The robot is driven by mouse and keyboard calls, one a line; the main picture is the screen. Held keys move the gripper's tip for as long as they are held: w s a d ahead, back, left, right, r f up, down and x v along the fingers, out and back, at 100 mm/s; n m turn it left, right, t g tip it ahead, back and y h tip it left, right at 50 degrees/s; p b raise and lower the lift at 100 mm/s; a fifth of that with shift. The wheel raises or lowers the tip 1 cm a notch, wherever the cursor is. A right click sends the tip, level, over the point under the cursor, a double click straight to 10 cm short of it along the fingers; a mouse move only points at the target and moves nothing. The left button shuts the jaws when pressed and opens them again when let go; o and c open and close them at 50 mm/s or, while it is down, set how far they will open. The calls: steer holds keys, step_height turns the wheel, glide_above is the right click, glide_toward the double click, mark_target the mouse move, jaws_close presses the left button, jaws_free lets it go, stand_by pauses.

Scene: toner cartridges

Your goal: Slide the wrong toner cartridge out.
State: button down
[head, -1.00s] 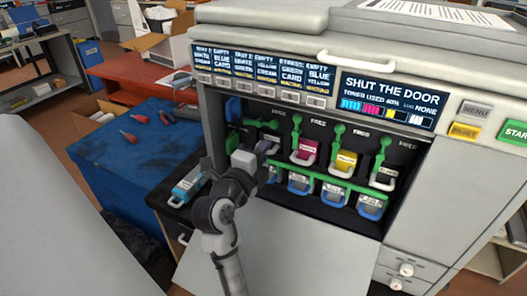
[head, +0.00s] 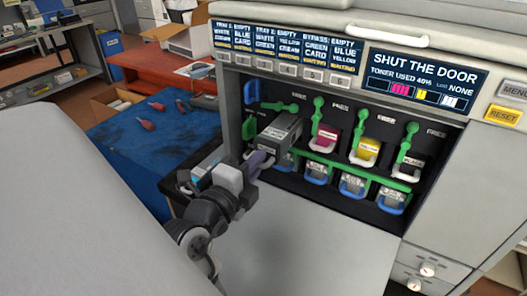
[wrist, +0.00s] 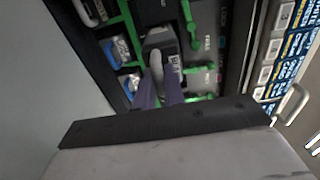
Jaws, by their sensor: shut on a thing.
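A grey toner cartridge (head: 281,130) sticks well out of the leftmost slot of the printer's toner bay. The green lever (head: 274,106) above it lies sideways. My gripper (head: 256,165) is shut on the pale handle at its front. In the wrist view my purple fingers (wrist: 158,92) close around the handle (wrist: 157,68) of this cartridge (wrist: 162,38). The magenta cartridge (head: 326,136), yellow cartridge (head: 368,149) and black cartridge (head: 409,166) sit in the other slots, with their green levers upright. A light-blue cartridge (head: 205,167) lies left of the printer, partly hidden by my gripper.
Below the slots runs a green rail (head: 345,178) with several blue-handled containers. The lowered door (head: 300,240) lies in front of the bay. The display (head: 417,80) reads "SHUT THE DOOR".

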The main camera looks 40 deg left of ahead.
steer(key=p+v, duration=0.1)
steer(key=v, duration=0.8)
steer(key=shift+r, duration=0.15)
steer(key=c, duration=1)
jaws_free()
steer(key=shift+w, duration=0.1)
steer(key=p+v, duration=0.1)
steer(key=v, duration=0.6)
stand_by(0.9)
